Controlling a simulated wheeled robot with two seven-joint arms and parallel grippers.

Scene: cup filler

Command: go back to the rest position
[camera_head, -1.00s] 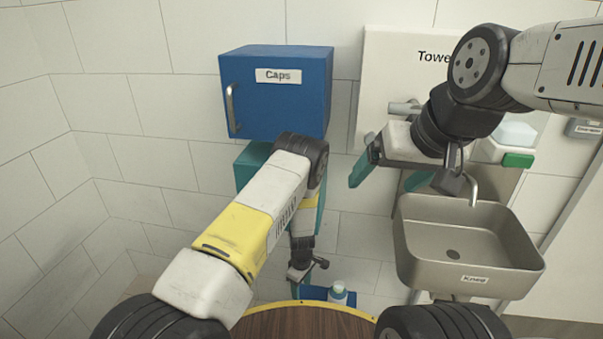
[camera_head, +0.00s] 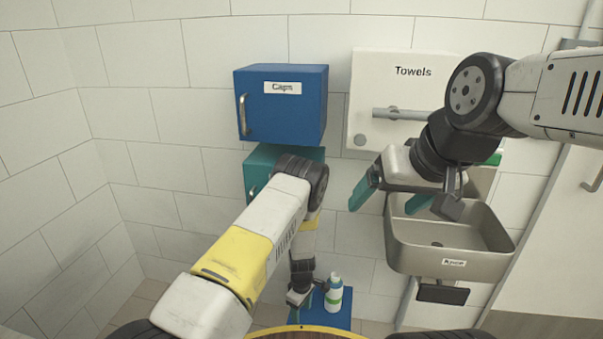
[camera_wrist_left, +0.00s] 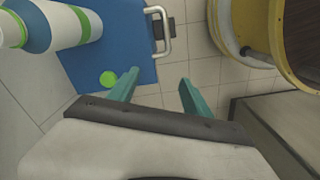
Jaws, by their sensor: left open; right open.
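My left gripper (camera_head: 300,300) is low in the middle of the head view, its arm reaching down in front of the teal cabinet (camera_head: 262,165). In the left wrist view its two teal fingers (camera_wrist_left: 158,80) are apart with nothing between them. A white and green bottle (camera_head: 333,292) stands on a blue surface (camera_head: 340,322) beside this gripper. My right gripper (camera_head: 388,202) hangs in front of the sink, below the towel box (camera_head: 375,75). Its teal fingers are apart and empty.
A blue cabinet labelled Caps (camera_head: 283,115) is on the wall. The metal sink (camera_head: 448,255) is at right, with a dark pedal (camera_head: 442,294) below. A green disc (camera_wrist_left: 108,78) lies on the blue surface.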

